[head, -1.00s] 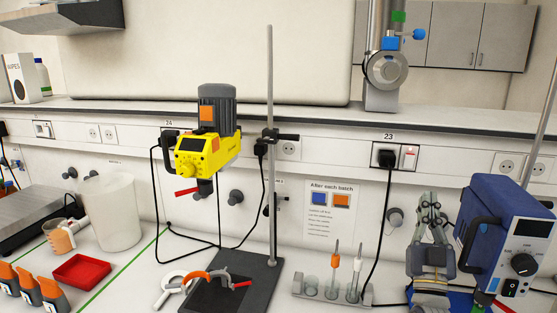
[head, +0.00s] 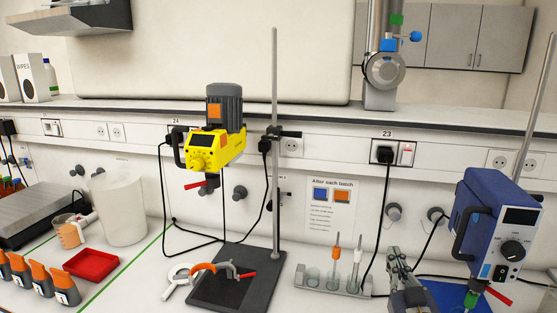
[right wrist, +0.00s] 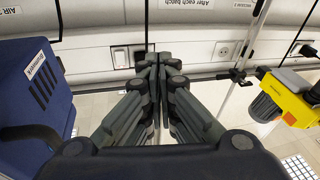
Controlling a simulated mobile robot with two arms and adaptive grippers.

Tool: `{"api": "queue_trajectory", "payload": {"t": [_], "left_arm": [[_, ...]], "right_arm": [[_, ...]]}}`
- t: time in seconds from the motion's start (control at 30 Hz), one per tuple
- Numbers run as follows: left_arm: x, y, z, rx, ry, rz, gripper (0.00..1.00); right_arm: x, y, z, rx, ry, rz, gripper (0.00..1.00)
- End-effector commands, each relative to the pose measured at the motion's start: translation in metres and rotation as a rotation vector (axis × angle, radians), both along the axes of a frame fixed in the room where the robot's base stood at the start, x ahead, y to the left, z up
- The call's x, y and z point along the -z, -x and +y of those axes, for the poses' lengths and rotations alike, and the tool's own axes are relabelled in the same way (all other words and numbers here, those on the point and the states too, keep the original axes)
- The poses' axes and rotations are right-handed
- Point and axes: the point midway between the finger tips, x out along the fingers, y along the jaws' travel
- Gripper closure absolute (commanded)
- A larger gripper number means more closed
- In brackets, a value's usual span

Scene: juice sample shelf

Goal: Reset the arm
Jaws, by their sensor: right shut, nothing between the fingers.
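My right gripper (head: 392,254) is at the lower right of the head view, over the bench between the rack of small tools and the blue device. It is shut and empty. In the right wrist view its dark fingers (right wrist: 152,60) meet at the tips in front of the white wall panel. Its arm is cut off by the bottom edge of the head view. My left gripper does not show.
The blue device (head: 497,228) stands close to the right of my gripper. The tool rack (head: 330,283) stands to its left. A yellow stirrer (head: 208,150) hangs on a stand (head: 275,140). A red tray (head: 91,265) and several orange-capped bottles (head: 40,280) are at left.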

Motion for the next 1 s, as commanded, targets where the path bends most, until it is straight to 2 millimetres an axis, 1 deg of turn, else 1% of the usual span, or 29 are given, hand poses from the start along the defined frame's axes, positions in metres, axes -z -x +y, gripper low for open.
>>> {"api": "queue_trajectory", "payload": {"t": [0.03,0.07,0.1,0.17,0.2,0.27,0.3,0.37,0.4,0.47,0.5,0.57,0.6,0.7,0.77,0.8,0.93,1.0], "left_arm": [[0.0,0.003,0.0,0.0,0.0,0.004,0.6],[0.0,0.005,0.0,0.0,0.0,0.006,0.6],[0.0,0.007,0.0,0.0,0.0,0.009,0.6],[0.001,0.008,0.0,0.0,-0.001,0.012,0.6],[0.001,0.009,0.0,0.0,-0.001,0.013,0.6],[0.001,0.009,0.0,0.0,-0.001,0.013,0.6],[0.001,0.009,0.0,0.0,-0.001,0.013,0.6],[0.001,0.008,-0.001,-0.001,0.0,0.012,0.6],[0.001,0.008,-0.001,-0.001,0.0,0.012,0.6],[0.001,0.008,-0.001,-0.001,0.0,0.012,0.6],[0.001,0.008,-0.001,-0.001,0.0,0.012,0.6],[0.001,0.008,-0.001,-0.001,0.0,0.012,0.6],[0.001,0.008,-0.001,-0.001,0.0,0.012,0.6],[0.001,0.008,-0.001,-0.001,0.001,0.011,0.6],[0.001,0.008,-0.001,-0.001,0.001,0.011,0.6],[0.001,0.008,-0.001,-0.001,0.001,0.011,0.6],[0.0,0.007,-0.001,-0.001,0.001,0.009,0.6],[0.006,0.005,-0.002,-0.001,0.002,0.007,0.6]], "right_arm": [[0.024,0.011,0.008,-0.019,0.004,0.087,1.0],[0.038,0.018,0.012,-0.029,0.005,0.143,1.0],[0.058,0.029,0.019,-0.043,0.007,0.221,1.0],[0.087,0.048,0.028,-0.061,0.009,0.34,1.0],[0.106,0.063,0.033,-0.072,0.009,0.419,1.0],[0.133,0.088,0.041,-0.084,0.011,0.539,1.0],[0.15,0.107,0.045,-0.09,0.011,0.619,1.0],[0.172,0.136,0.051,-0.098,0.013,0.737,1.0],[0.186,0.157,0.053,-0.1,0.013,0.814,1.0],[0.202,0.187,0.057,-0.103,0.015,0.919,1.0],[0.211,0.206,0.059,-0.103,0.015,0.982,1.0],[0.221,0.231,0.06,-0.101,0.014,1.066,1.0],[0.227,0.247,0.061,-0.099,0.016,1.117,1.0],[0.237,0.284,0.063,-0.094,0.016,1.23,1.0],[0.24,0.305,0.063,-0.089,0.016,1.291,1.0],[0.243,0.318,0.063,-0.087,0.018,1.331,1.0],[0.246,0.36,0.063,-0.075,0.021,1.451,1.0],[0.267,0.354,0.063,-0.074,0.021,1.459,1.0]]}}
